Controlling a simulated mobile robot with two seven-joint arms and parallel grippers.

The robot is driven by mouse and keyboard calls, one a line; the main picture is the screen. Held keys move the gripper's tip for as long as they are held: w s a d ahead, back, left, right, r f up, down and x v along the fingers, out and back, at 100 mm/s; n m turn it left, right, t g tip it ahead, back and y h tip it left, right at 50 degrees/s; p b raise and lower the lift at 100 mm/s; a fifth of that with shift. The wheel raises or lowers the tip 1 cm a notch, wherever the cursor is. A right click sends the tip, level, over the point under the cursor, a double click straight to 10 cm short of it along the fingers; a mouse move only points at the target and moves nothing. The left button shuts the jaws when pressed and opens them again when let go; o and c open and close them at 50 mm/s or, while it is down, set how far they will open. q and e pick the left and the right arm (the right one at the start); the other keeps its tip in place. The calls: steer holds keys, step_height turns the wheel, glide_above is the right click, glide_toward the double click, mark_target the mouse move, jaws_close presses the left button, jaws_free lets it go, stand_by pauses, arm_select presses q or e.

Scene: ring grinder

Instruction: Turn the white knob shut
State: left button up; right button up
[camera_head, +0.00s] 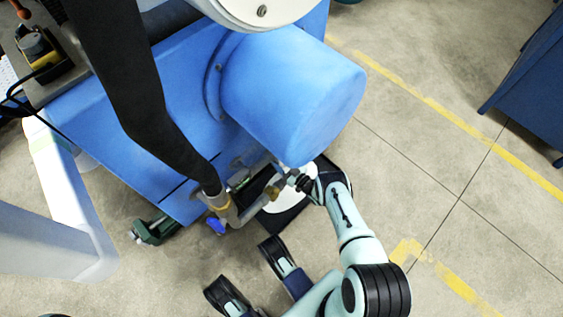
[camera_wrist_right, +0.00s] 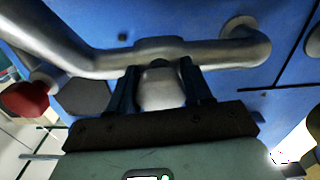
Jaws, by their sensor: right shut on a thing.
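In the right wrist view, the pale grey-white knob (camera_wrist_right: 160,90) sits under a metal pipe (camera_wrist_right: 160,53), between the two dark fingers of my right gripper (camera_wrist_right: 160,78). The fingers are shut on its sides. In the head view, my right gripper (camera_head: 299,181) reaches in to the pipework (camera_head: 255,208) below the blue machine. The knob itself cannot be made out there; the gripper and pipes hide it. My left gripper is not in view.
The blue machine (camera_head: 180,80) has a big blue drum (camera_head: 290,90) just above my right gripper. A blue handle (camera_head: 217,226) is on the pipework. A red knob (camera_wrist_right: 25,98) is left of the gripper in the wrist view. Open floor (camera_head: 430,190) lies to the right.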

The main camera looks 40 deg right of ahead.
steer(key=n, duration=0.6)
steer(key=n+p, duration=0.1)
steer(key=n, duration=0.4)
steer(key=shift+d, duration=0.1)
steer(key=n, duration=0.5)
steer(key=shift+n, duration=0.4)
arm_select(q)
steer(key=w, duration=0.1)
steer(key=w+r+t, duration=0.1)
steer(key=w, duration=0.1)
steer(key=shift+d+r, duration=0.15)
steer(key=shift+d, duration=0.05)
arm_select(e)
steer(key=n, duration=0.5)
steer(key=shift+d+r+n, duration=0.1)
steer(key=shift+n, duration=0.2)
steer(key=shift+s, duration=0.1)
steer(key=o, duration=1)
steer(key=shift+o, duration=0.2)
